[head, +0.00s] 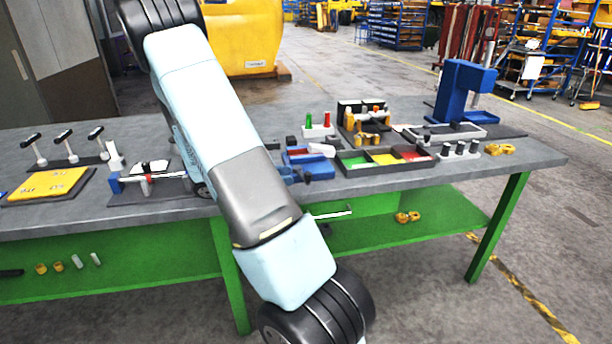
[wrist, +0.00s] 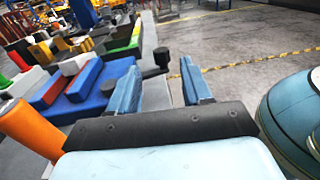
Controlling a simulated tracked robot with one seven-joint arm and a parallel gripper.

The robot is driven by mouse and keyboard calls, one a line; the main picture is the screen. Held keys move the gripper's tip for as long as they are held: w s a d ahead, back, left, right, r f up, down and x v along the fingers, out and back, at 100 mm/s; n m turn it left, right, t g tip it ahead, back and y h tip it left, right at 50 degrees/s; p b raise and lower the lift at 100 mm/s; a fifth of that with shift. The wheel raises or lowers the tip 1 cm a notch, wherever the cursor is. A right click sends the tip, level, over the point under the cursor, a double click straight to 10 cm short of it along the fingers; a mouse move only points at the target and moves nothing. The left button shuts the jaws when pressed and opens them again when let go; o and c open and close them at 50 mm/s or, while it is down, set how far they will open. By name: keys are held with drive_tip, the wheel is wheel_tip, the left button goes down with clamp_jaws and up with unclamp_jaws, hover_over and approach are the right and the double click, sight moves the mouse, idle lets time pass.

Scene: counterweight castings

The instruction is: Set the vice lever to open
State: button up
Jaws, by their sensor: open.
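A blue vice (head: 308,163) stands near the front edge of the bench, partly hidden by my arm in the head view. In the wrist view the vice (wrist: 100,88) is a blue body with red and pale blocks on it. A dark bar with a black knob (wrist: 161,57), which looks like its lever, sticks out toward the bench's front edge. My gripper (wrist: 163,88) is open, its two blue fingers apart with nothing between them. The knob appears just beyond the fingertips; I cannot tell whether they touch.
A tray with green, yellow and red sections (head: 385,159) lies right of the vice. A blue press-like stand (head: 460,90) is farther right. An orange cylinder (wrist: 32,128) stands close to my gripper's left. Open floor (wrist: 235,50) lies beyond the bench's front edge.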

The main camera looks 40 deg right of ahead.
sight(307, 173)
drive_tip(key=shift+x, duration=3.75)
drive_tip(key=shift+w, duration=0.1)
clamp_jaws()
drive_tip(key=shift+a, duration=0.1)
